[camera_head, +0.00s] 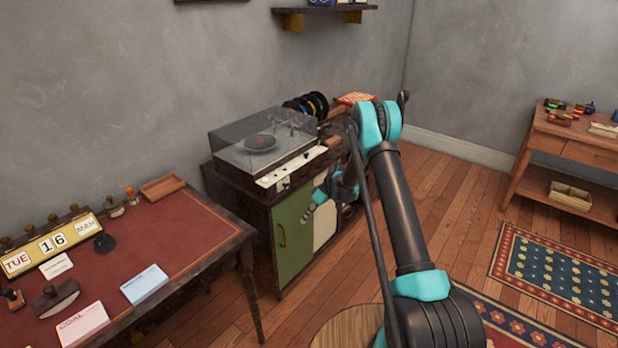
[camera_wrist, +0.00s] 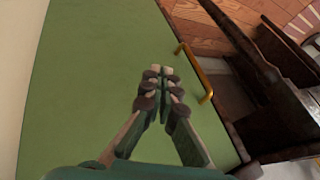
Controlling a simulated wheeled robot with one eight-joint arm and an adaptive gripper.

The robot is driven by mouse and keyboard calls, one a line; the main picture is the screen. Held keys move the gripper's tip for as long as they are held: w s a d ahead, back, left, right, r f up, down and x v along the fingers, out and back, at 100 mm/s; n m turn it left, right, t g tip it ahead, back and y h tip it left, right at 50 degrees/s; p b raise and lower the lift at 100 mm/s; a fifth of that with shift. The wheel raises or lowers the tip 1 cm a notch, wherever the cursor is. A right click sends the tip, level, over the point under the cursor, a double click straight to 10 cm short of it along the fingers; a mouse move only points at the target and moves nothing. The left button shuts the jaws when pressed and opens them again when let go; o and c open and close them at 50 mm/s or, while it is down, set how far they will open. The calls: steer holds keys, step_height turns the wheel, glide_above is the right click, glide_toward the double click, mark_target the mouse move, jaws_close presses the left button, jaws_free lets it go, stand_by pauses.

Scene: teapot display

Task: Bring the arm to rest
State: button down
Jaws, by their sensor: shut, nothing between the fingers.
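My gripper (camera_wrist: 160,72) is shut and empty in the wrist view, its fingertips meeting in front of a green cabinet door (camera_wrist: 85,80). The door's brass handle (camera_wrist: 207,85) is to the right of the fingertips, apart from them in the picture. In the head view my arm (camera_head: 400,210) reaches up from the bottom right and bends down beyond its elbow. The gripper end (camera_head: 312,205) hangs low in front of the cabinet's green door (camera_head: 291,237). The exact gap between fingers and door cannot be told.
A record player (camera_head: 268,148) under a clear lid stands on the cabinet. A desk (camera_head: 195,222) with a calendar (camera_head: 50,245) and cards is at the left. A wooden table (camera_head: 575,150) stands at the right. Open floor (camera_head: 455,195) and a patterned rug (camera_head: 560,275) lie right of my arm.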

steer(key=s+d+r+m+t+h, duration=0.1)
steer(key=s+d+r+m, duration=0.1)
steer(key=s+d+r, duration=0.35)
steer(key=s+d+r+m+t+h, duration=0.1)
steer(key=s+d+r+m, duration=0.15)
steer(key=r, duration=0.55)
steer(key=s+d+r+m+t+h, duration=0.1)
steer(key=s+d+r, duration=0.35)
steer(key=r, duration=0.25)
steer(key=s+d+r+m+t+h, duration=0.1)
steer(key=s+d+m, duration=0.2)
steer(key=s, duration=0.9)
steer(key=s+d+r+m+t+h, duration=0.1)
steer(key=s+d+m+t+h, duration=0.1)
steer(key=s+d, duration=0.7)
steer(key=s+m, duration=0.1)
steer(key=s, duration=0.3)
steer(key=shift+d+r+h, duration=0.3)
steer(key=shift+d+r, duration=0.05)
steer(key=shift+m, duration=0.25)
